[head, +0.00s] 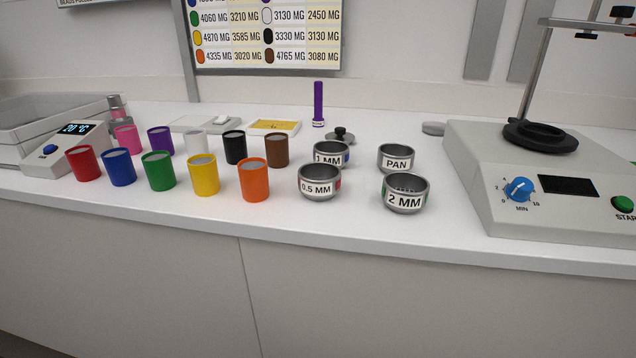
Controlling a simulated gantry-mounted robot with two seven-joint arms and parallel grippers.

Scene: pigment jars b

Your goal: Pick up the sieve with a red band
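The sieve with a red band (320,186) is a round metal cup labelled "0.5 MM". It stands upright on the white counter, right of the orange jar, and a bit of red shows at its right side. The "1 MM" sieve (331,155) with blue at its side stands just behind it. The "2 MM" sieve (405,198) with green at its side stands to its right. The "PAN" cup (395,158) stands behind the "2 MM" sieve. Neither of my grippers shows in the head view.
Coloured jars, with the orange one (254,180) nearest the sieves, stand in two rows to the left. A shaker machine (560,185) fills the right. The front counter strip is clear.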

